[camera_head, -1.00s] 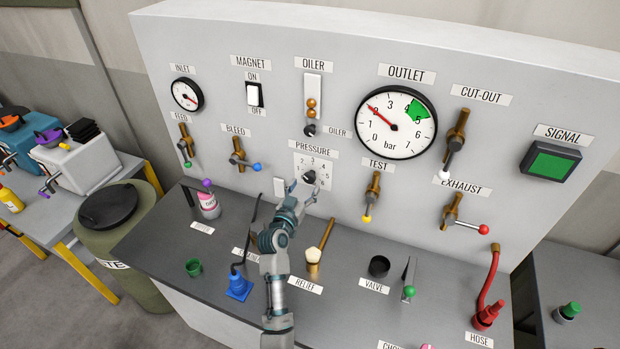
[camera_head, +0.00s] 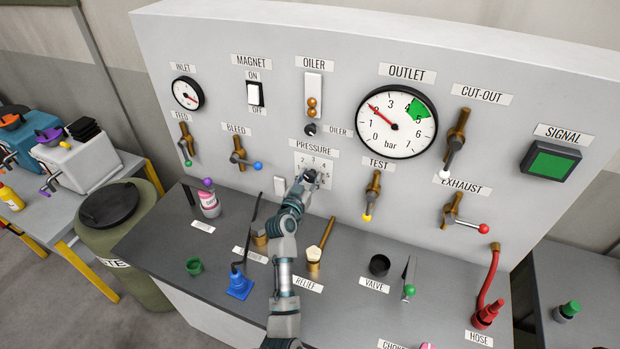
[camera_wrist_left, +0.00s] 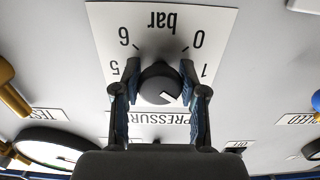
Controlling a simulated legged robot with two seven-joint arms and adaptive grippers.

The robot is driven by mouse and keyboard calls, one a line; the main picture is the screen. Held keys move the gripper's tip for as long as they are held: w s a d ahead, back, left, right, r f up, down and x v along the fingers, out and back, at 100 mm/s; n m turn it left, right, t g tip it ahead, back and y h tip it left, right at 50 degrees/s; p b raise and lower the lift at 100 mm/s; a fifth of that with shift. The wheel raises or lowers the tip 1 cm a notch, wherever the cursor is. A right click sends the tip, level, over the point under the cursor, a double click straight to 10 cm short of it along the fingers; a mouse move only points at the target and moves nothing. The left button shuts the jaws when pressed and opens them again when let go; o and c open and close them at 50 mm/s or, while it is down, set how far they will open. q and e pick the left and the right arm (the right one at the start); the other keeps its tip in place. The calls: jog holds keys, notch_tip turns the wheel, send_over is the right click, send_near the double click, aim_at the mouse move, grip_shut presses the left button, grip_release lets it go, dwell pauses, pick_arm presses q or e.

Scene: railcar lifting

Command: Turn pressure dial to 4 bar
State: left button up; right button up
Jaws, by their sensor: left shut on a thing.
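The pressure dial is a dark round knob (camera_head: 310,175) on a white scale plate (camera_head: 328,165) under the PRESSURE label. My left gripper (camera_head: 307,183) is at the knob and covers part of the plate. In the left wrist view, upside down, my left gripper (camera_wrist_left: 158,82) has its fingers shut on either side of the knob (camera_wrist_left: 158,88). The knob's white mark points to the lower right there, past 1, roughly where 2 is; the nearby numbers are hidden. The outlet gauge (camera_head: 395,122) has its red needle near 2. My right gripper is not in view.
The bleed valve (camera_head: 238,160) and test valve (camera_head: 373,193) flank the dial. The panel around the dial is flat.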

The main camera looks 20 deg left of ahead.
pick_arm(q)
jog(key=shift+m, duration=0.3)
jog(key=m+p, duration=0.1)
jog(key=m, duration=0.2)
jog(key=shift+a+m, duration=0.1)
jog(key=shift+m, duration=0.2)
jog(key=m+p, duration=0.3)
jog(key=m, duration=0.2)
jog(key=shift+r, duration=0.15)
jog(key=m+p, duration=0.2)
jog(key=m, duration=0.3)
jog(key=shift+m+p, duration=0.3)
jog(key=shift+p, duration=0.1)
jog(key=shift+f+m+p, duration=0.2)
jog(key=shift+m+p, duration=0.45)
jog(key=shift+m, duration=1.45)
